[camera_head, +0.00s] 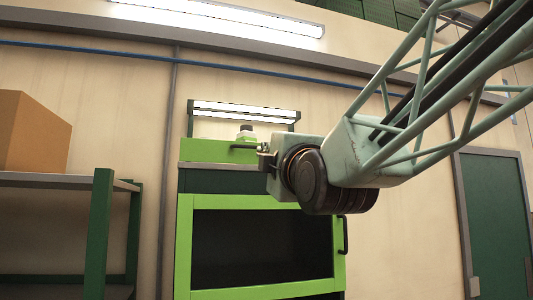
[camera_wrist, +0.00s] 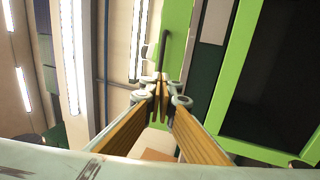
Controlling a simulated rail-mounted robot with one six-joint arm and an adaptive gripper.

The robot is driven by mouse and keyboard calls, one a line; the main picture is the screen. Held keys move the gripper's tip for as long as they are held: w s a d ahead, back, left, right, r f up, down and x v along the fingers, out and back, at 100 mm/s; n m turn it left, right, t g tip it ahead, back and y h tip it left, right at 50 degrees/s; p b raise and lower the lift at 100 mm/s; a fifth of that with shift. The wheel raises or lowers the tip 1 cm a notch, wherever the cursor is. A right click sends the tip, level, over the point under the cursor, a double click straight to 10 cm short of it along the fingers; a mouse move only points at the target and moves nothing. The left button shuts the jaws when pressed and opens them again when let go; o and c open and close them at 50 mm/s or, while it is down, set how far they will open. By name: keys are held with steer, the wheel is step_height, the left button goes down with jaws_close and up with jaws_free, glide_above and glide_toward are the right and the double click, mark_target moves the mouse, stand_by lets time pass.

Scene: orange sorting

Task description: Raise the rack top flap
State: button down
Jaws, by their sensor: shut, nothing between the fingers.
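The rack (camera_head: 184,235) stands against the wall in the head view. Its top flap (camera_head: 215,152) is a bright green strip near the top, with a dark bar handle (camera_head: 240,147). My gripper (camera_head: 264,158) is in front of the flap's right part and hides some of it. In the wrist view the flap (camera_wrist: 177,25) runs up the picture, with its handle (camera_wrist: 163,48) just beyond my fingertips (camera_wrist: 160,86). The fingers are shut and empty. I cannot tell whether they touch the handle.
Below the flap is a green-framed door (camera_head: 185,250) with a dark pane and a side handle (camera_head: 344,235). A small bottle (camera_head: 246,134) shows above the flap, under a lamp (camera_head: 245,108). A shelf (camera_head: 60,180) at left holds a cardboard box (camera_head: 32,132).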

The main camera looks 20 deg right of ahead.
mark_target(254, 147)
steer(key=shift+p+x, duration=0.9)
steer(key=shift+x, duration=4.75)
steer(key=shift+w+b, duration=0.15)
steer(key=shift+b, duration=0.15)
steer(key=shift+w+r+b, duration=0.35)
steer(key=shift+w+b, duration=0.1)
steer(key=shift+b, duration=0.6)
steer(key=shift+r+b, duration=0.35)
steer(key=shift+b, duration=0.05)
steer(key=shift+r, duration=0.25)
steer(key=shift+s+f+b, duration=0.15)
steer(key=shift+s+b, duration=0.1)
steer(key=shift+b, duration=0.05)
